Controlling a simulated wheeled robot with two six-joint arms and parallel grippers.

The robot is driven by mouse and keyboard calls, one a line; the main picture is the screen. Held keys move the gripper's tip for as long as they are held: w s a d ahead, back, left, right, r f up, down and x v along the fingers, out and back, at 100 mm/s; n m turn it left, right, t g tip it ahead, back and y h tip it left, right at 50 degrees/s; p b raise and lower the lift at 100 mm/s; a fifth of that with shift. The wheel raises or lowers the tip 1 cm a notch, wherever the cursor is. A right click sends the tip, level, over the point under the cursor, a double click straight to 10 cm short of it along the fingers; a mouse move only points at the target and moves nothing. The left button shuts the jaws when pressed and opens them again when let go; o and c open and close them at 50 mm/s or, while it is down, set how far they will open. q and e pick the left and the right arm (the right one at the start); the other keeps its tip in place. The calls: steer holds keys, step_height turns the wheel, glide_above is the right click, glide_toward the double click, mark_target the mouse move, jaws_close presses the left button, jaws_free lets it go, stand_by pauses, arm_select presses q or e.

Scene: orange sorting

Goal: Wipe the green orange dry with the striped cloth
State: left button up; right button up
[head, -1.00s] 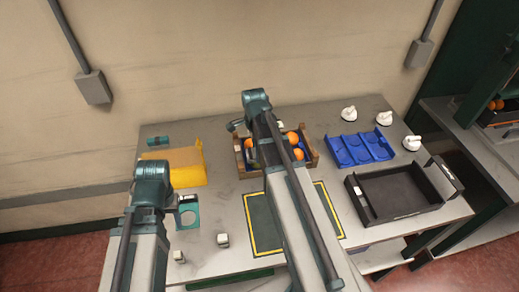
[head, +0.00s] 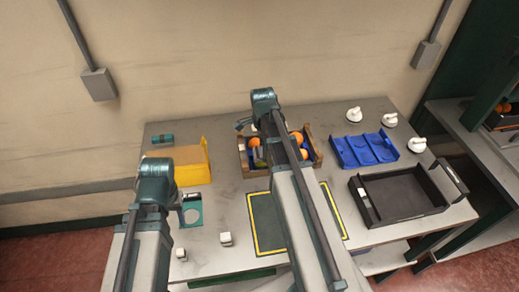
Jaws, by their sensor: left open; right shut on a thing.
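A wooden crate (head: 316,158) with several oranges (head: 297,138) stands at the back middle of the table. My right arm crosses in front of it and hides part of its contents. A small yellow-green patch (head: 258,155) shows in the crate beside my arm; I cannot tell whether it is the green orange. A small teal bundle with darker bands (head: 160,139) lies at the back left; I cannot tell whether it is the striped cloth. The jaws of both my grippers are hidden behind my own arms, so what they hold does not show.
A yellow bin (head: 194,174) stands at the left. A teal piece with a round hole (head: 191,210) and small white blocks (head: 225,239) are in front. A yellow-edged dark mat (head: 262,222), blue tray (head: 363,148), black tray (head: 403,193) and several white knobbed things (head: 390,119) take up the rest.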

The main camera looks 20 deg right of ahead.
steer(key=shift+d, duration=0.15)
steer(key=shift+w+a, duration=0.15)
steer(key=shift+a, duration=0.55)
steer(key=shift+w+a, duration=0.15)
steer(key=shift+a, duration=0.55)
steer(key=shift+d, duration=0.15)
steer(key=shift+s+d, duration=0.15)
steer(key=shift+d, duration=0.45)
steer(key=shift+r, duration=0.1)
step_height(320, 180, up, 7)
steer(key=p, duration=0.7)
arm_select(q)
step_height(320, 180, up, 7)
